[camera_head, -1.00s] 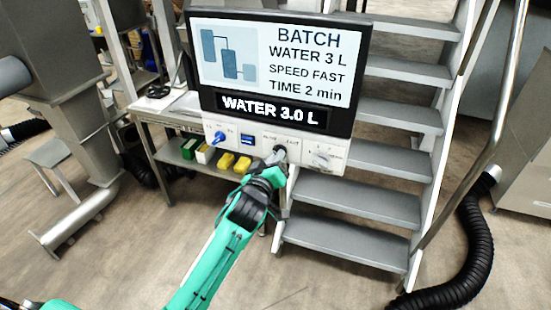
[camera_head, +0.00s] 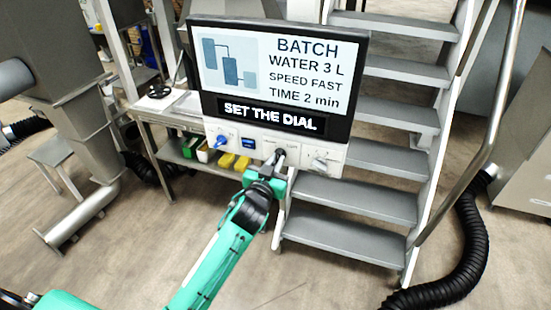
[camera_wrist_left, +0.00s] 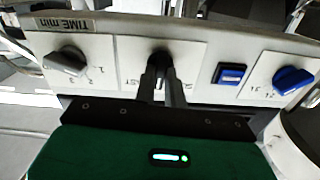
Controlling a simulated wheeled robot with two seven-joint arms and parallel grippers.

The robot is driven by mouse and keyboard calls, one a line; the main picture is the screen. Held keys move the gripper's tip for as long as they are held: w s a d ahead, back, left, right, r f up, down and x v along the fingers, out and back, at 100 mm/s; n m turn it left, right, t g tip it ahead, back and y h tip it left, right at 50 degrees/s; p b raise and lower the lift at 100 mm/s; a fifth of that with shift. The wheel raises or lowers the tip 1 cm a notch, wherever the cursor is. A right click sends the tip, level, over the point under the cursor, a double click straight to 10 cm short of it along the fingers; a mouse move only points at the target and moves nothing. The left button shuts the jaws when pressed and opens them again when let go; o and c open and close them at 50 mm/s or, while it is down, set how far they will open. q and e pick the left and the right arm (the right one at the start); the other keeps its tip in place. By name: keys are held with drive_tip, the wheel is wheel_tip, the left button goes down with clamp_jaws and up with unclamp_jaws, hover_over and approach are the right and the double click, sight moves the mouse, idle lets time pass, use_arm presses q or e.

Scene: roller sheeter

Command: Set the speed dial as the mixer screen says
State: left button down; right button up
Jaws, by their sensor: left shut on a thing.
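The mixer screen (camera_head: 280,65) reads BATCH, WATER 3 L, SPEED FAST, TIME 2 min. Its lower black strip (camera_head: 275,117) reads SET THE DIAL. My left gripper (camera_head: 279,158) is at the panel below the screen, shut on the speed dial. In the left wrist view, the dark speed dial (camera_wrist_left: 158,56) sits between the fingers (camera_wrist_left: 160,80), which hide most of it. Part of a label ending in "ST" shows left of the fingers; the label on the right is mostly covered. Where the dial points cannot be told. My right gripper is out of view.
On the same panel are the grey time dial (camera_wrist_left: 66,61), a blue button (camera_wrist_left: 229,74) and a blue knob (camera_wrist_left: 292,80), close beside my fingers. Metal stairs (camera_head: 350,196) stand right of the panel. Yellow and green bins (camera_head: 226,160) sit on a low shelf behind.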

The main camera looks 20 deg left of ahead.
use_arm(q)
drive_tip(key=m+p, duration=0.1)
drive_tip(key=m, duration=0.2)
drive_tip(key=shift+r, duration=0.15)
drive_tip(key=shift+m+p, duration=0.4)
drive_tip(key=shift+m, duration=1)
drive_tip(key=c, duration=1.5)
unclamp_jaws()
drive_tip(key=shift+o, duration=0.2)
